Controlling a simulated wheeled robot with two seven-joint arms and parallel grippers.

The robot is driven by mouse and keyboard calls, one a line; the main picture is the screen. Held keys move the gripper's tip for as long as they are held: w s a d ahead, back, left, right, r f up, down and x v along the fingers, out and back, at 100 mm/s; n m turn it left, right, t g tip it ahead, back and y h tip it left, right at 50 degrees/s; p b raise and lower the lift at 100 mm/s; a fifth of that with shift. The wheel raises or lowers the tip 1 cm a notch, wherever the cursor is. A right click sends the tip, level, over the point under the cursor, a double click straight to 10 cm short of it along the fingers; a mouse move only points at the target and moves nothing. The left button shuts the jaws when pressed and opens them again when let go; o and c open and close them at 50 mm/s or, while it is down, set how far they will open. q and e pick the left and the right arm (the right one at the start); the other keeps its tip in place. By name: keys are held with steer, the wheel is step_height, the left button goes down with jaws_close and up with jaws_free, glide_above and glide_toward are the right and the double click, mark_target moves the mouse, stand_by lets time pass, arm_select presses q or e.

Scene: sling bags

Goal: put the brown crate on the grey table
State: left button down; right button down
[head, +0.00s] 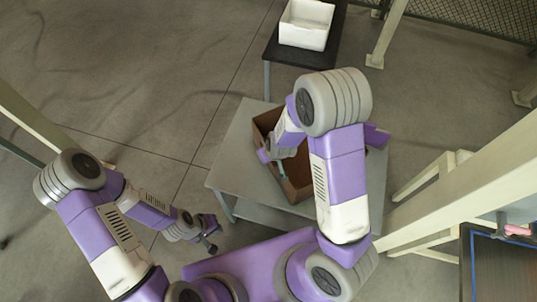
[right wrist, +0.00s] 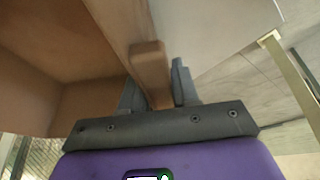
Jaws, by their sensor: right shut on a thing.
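The brown crate (head: 299,192) is over the middle of the grey table (head: 237,152) in the head view. My right arm hides much of it, and I cannot tell whether its bottom touches the tabletop. In the right wrist view my right gripper (right wrist: 155,92) is shut on the crate's wall (right wrist: 148,62), with one finger on each side. The crate's inside fills the left of that view. My left gripper (head: 212,236) is off the table's near left corner, apart from the crate; its jaws are too small to read.
A black table (head: 325,58) with a white bin (head: 306,24) stands behind the grey table. Pale posts and beams (head: 460,185) stand close on the right. A dark-topped surface (head: 495,265) is at the lower right. The floor on the left is mostly clear.

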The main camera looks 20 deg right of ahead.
steer(key=c, duration=0.8)
jaws_free()
steer(key=shift+c, duration=0.2)
steer(key=p+v, duration=0.5)
steer(key=v, duration=0.7)
steer(key=shift+d+p, duration=0.1)
steer(key=shift+p, duration=0.3)
steer(key=shift+s, duration=0.1)
